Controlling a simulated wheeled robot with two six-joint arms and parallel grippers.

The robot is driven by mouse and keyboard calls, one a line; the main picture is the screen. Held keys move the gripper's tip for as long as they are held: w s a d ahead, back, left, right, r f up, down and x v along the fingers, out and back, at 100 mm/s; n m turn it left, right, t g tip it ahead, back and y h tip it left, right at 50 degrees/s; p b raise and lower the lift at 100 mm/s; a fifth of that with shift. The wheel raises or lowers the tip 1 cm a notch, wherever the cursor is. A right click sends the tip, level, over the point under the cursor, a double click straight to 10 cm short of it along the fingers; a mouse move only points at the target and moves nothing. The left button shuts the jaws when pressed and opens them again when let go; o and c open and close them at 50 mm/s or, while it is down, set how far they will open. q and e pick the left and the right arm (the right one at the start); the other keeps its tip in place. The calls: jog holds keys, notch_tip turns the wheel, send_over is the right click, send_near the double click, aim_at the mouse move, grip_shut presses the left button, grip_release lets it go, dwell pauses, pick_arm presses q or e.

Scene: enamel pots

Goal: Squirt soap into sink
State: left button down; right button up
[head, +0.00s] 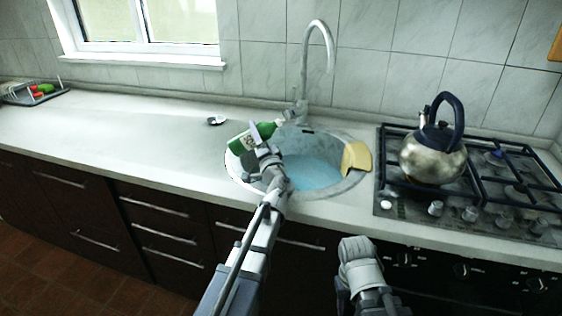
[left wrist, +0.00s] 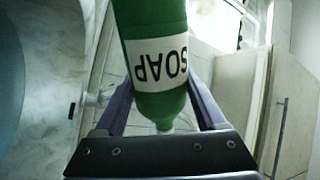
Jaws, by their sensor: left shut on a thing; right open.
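My left gripper (head: 262,148) is shut on a green soap bottle (head: 241,141) with a white label. The bottle is tilted nearly on its side over the left part of the round sink (head: 237,170). In the left wrist view the soap bottle (left wrist: 155,45) sits between the two fingers, its "SOAP" label upside down. The sink basin holds blue water (head: 310,172). My right gripper (head: 360,250) is low in front of the counter, right of the left arm, and holds nothing visible. Its fingertips are not clear.
A yellow cloth or sponge (head: 356,157) lies on the sink's right rim. A tall faucet (head: 304,75) stands behind the sink. A kettle (head: 432,160) sits on the gas stove (head: 388,205) at right. A small dark item (head: 216,120) lies behind left. The left counter (head: 110,130) is mostly clear.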

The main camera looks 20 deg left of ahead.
pick_arm(q)
jog(key=shift+s+a+f+m+t+b, duration=0.1)
jog(key=shift+a+m+t+b, duration=0.1)
jog(key=shift+m, duration=0.4)
jog(key=shift+s+a+m+t+b, duration=0.1)
jog(key=shift+m+b, duration=0.05)
jog(key=shift+m, duration=0.45)
dwell(2.0)
jog(key=shift+s+a+r+m+t+h+p, duration=0.1)
jog(key=shift+a+r+m+t+h+p, duration=0.1)
jog(key=shift+r+m+h+p, duration=0.3)
jog(key=shift+a+r+m+t+h+p, duration=0.1)
jog(key=shift+a+r+m+t+h, duration=0.1)
jog(key=shift+m, duration=0.5)
dwell(1.8)
jog(key=shift+m, duration=0.5)
dwell(1.3)
